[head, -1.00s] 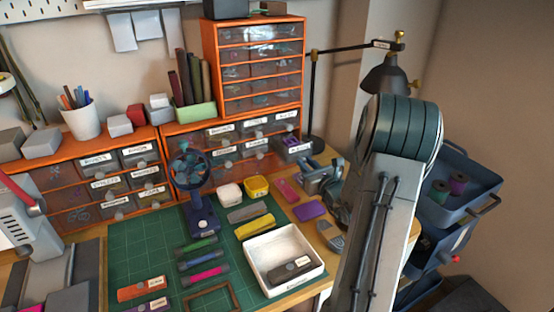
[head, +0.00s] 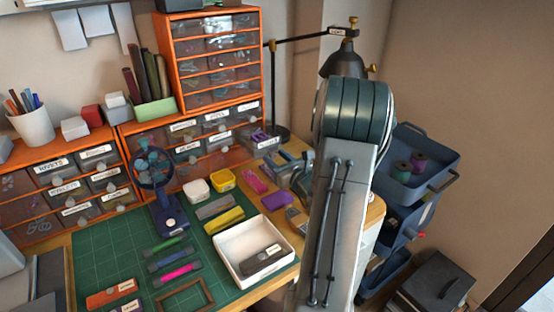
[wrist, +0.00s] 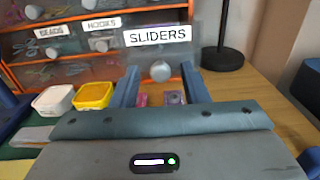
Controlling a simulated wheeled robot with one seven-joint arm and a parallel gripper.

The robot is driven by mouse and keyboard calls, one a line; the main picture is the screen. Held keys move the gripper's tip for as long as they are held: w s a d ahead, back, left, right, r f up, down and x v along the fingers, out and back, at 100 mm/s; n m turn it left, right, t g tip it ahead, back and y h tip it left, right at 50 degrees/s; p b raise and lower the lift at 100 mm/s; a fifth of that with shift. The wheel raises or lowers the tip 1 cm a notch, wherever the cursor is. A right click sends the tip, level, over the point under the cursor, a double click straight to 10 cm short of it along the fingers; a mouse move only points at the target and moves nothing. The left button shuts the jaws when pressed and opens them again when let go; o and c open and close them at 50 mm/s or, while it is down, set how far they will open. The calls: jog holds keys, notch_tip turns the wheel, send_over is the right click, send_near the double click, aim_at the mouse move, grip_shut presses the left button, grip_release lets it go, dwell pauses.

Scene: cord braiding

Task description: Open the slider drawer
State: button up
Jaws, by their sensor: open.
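The slider drawer (wrist: 157,54) has a white SLIDERS label and a round clear knob (wrist: 160,71) in the wrist view. Its front looks closer than the neighbouring drawers, as if pulled out somewhat. In the head view the slider drawer (head: 265,141) sits at the right end of the lower orange cabinet, with purple pieces showing inside. My gripper (wrist: 160,82) is open, its two blue-grey fingers pointing at the drawer, one on each side of the knob in the picture. I cannot tell whether they touch it. Nothing shows held between them.
A white tub (wrist: 53,100) and a yellow tub (wrist: 93,95) stand left of my gripper. The black lamp stand (wrist: 222,58) rises to the right of the drawer. A white tray (head: 232,243) lies on the green mat (head: 110,250). Bare wooden tabletop (wrist: 245,88) shows on the right.

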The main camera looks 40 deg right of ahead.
jog(key=s, duration=1.3)
jog(key=shift+s+a, duration=0.3)
jog(key=shift+s, duration=0.05)
jog(key=a+r+n+g+y+p, duration=0.35)
jog(key=a+n+g+y, duration=0.2)
jog(key=a+n, duration=0.55)
jog(key=a+r+n+g+y+p, duration=0.35)
jog(key=a+n+g+y, duration=0.2)
jog(key=a, duration=0.95)
jog(key=s+a+r+n+g+h+p, duration=0.5)
jog(key=s+n, duration=0.4)
jog(key=n, duration=0.5)
jog(key=r+n+h, duration=0.1)
jog(key=r+n, duration=0.1)
jog(key=d+r+n+h+p, duration=0.1)
jog(key=n+h, duration=0.1)
jog(key=d+r+n+h, duration=0.1)
jog(key=r+n+h, duration=0.1)
jog(key=shift+w+r+t+p, duration=0.25)
jog(key=shift+r+t+p, duration=0.05)
jog(key=shift+t+p, duration=0.1)
